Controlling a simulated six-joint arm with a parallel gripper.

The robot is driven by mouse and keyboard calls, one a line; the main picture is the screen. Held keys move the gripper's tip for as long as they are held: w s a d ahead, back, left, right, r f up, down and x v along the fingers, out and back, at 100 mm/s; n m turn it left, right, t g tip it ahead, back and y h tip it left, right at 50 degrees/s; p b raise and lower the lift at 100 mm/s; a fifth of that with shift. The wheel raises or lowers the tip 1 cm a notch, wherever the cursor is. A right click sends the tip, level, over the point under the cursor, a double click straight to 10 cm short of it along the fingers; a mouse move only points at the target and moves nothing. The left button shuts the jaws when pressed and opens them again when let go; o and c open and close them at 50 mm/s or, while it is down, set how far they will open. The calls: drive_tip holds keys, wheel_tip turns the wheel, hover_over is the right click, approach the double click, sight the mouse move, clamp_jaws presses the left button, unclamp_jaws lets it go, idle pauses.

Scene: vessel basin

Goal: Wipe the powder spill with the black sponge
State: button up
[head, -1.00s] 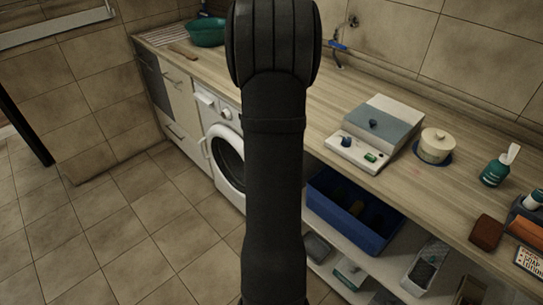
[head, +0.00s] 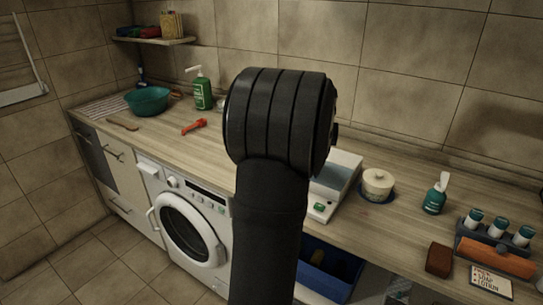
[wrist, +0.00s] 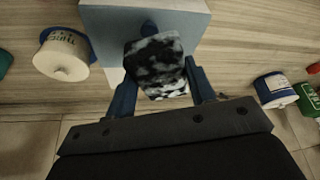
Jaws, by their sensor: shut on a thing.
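My gripper (wrist: 160,92) shows in the wrist view with its two blue-grey fingers either side of a dark block with white patches, which looks like the black sponge (wrist: 155,62) with powder on it. The fingers are shut on it. The sponge is in front of the pale blue-grey top of a boxy device (wrist: 105,22); I cannot tell whether they touch. In the head view my arm hides the gripper and the sponge, and part of the device (head: 340,172). I cannot make out a powder spill on the counter in either view.
On the wooden counter (head: 390,225), a lidded jar (head: 378,183) stands right of the device. A green bottle (head: 435,195), a brown block (head: 439,259) and a bottle rack (head: 498,235) are farther right. A red tool (head: 194,126), pump bottle (head: 201,92) and green basin (head: 147,101) are left.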

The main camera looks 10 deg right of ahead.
drive_tip(key=s+d+f+m+g+h, duration=0.1)
drive_tip(key=s+d+f+m, duration=0.15)
drive_tip(key=s+d, duration=0.35)
drive_tip(key=s+d+f+m, duration=0.2)
drive_tip(key=s+d+f, duration=0.2)
drive_tip(key=s+d, duration=0.15)
hover_over(359, 211)
drive_tip(key=a, duration=0.1)
drive_tip(key=shift+s+f, duration=0.25)
drive_tip(key=shift+f, duration=1.45)
drive_tip(key=shift+s+f, duration=0.2)
drive_tip(key=shift+f, duration=2.2)
drive_tip(key=shift+s+d+r, duration=0.2)
drive_tip(key=shift+s+d, duration=0.4)
drive_tip(key=shift+s, duration=0.05)
drive_tip(key=shift+c, duration=0.3)
drive_tip(key=shift+s+d, duration=0.75)
drive_tip(key=shift+d, duration=0.05)
drive_tip(key=shift+w+a, duration=1.05)
drive_tip(key=shift+w+a+f, duration=0.15)
drive_tip(key=shift+w+a, duration=0.1)
drive_tip(key=shift+a, duration=0.05)
drive_tip(key=shift+w, duration=0.25)
drive_tip(key=shift+s+d, duration=0.6)
drive_tip(key=shift+d, duration=0.3)
drive_tip(key=shift+s+d, duration=0.65)
drive_tip(key=shift+s, duration=0.1)
drive_tip(key=w+a, duration=0.3)
wheel_tip(359, 211, up, 8)
